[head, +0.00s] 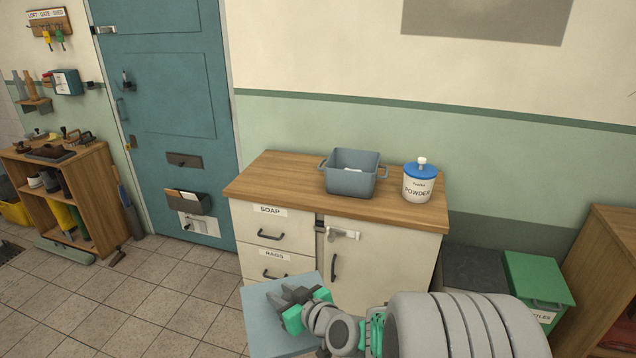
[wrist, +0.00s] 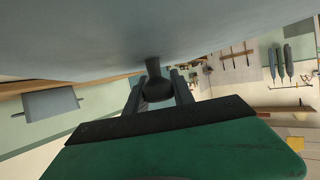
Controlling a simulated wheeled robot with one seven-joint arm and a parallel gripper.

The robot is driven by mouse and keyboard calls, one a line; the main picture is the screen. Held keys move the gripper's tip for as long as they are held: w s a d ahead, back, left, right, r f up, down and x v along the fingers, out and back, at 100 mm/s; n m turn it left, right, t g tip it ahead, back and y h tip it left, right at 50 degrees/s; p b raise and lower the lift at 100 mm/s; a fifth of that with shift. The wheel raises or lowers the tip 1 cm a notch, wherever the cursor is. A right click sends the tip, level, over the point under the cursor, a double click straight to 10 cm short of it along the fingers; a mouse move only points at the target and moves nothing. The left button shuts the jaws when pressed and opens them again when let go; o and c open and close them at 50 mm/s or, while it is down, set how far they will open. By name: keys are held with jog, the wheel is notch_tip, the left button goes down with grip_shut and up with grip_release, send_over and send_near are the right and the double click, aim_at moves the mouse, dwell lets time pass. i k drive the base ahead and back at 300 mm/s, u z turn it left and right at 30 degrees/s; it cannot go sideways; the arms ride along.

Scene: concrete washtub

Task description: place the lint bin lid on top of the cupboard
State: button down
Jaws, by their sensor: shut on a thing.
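The lint bin lid (head: 262,325) is a flat blue-grey square panel in front of the cupboard, below its top. In the wrist view the lid (wrist: 150,35) fills the top of the picture, with a dark knob (wrist: 154,68) on the face toward me. My gripper (head: 291,299) is shut on that knob; its fingers show in the wrist view (wrist: 158,92). The cupboard (head: 285,238) is cream with a wooden top (head: 265,180), drawers marked SOAP and RAGS, and a latched door. The lid and my arm hide its lower front.
A grey-blue tub (head: 352,181) with side handles stands mid-top on the cupboard. A white POWDER jar (head: 418,184) with a blue lid stands to its right. The top's left end is bare. A green bin (head: 538,285) stands right of the cupboard.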

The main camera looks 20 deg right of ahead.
aim_at(285, 175)
jog(key=u, duration=0.75)
jog(key=i, duration=1.4)
jog(key=u, duration=0.5)
jog(key=i, duration=1.4)
jog(key=z, duration=1.15)
jog(key=i, duration=0.8)
jog(key=z, duration=1.2)
jog(key=i, duration=0.3)
jog(key=z, duration=0.25)
